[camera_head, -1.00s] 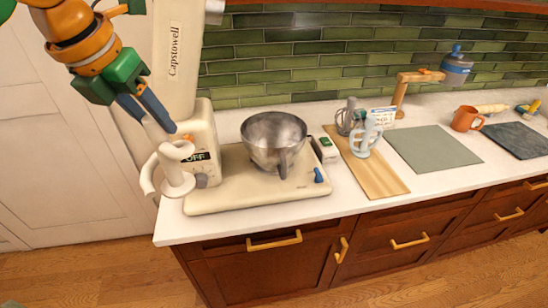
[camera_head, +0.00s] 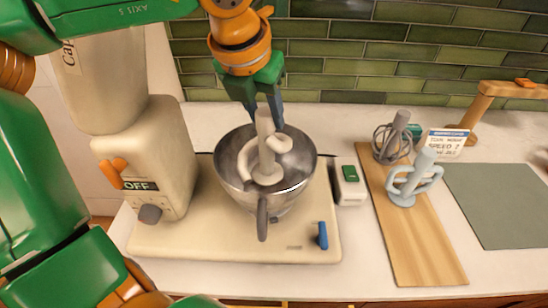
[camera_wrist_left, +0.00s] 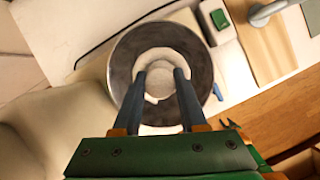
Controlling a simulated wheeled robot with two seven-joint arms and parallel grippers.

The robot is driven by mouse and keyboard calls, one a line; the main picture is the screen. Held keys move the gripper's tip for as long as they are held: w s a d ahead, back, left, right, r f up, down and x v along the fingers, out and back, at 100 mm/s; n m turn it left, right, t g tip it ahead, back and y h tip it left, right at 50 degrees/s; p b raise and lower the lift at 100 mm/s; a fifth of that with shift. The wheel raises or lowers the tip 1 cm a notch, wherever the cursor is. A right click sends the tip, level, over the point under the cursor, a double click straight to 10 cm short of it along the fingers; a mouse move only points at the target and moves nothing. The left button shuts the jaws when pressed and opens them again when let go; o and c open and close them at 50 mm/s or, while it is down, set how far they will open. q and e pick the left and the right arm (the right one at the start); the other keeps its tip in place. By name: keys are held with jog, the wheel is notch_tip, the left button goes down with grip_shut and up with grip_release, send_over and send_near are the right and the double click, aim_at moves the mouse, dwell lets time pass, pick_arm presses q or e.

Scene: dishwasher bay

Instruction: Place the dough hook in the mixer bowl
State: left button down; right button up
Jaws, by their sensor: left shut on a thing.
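The cream dough hook (camera_head: 267,160) shows upright, its curved lower part within the outline of the steel mixer bowl (camera_head: 230,160). I cannot tell whether it touches the bowl's bottom. My left gripper (camera_head: 264,118) is shut on the hook's shaft from above, at the bowl's back side. In the left wrist view, the two dark fingers (camera_wrist_left: 160,85) close around the shaft, with the bowl (camera_wrist_left: 120,70) below. The bowl sits on the cream mixer base (camera_head: 190,240), its handle toward the front. The right gripper is not in view.
The mixer body (camera_head: 150,150), reading OFF, stands left of the bowl. A white box with a green button (camera_head: 350,190) is close on the right. A wooden board (camera_head: 430,245) holds a grey whisk (camera_head: 395,140) and a pale blue beater (camera_head: 413,178). A green mat (camera_head: 500,205) lies farther right.

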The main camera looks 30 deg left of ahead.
aim_at(265, 140)
pick_arm(q)
jog(key=f, duration=0.1)
jog(key=s+f, duration=0.1)
jog(key=f, duration=0.1)
jog(key=shift+s+a+f, duration=0.1)
jog(key=shift+a+f, duration=0.05)
jog(key=shift+a, duration=0.05)
jog(key=x, duration=0.2)
jog(key=shift+w+f, duration=0.2)
jog(key=shift+f, duration=0.1)
jog(key=shift+w, duration=0.15)
jog(key=shift+s+d+f, duration=0.1)
jog(key=shift+s, duration=0.15)
jog(key=c, duration=0.5)
grip_release()
jog(key=shift+c, duration=0.2)
jog(key=shift+o, duration=0.5)
jog(key=shift+w, duration=0.1)
jog(key=v, duration=1.2)
jog(key=shift+r, duration=0.25)
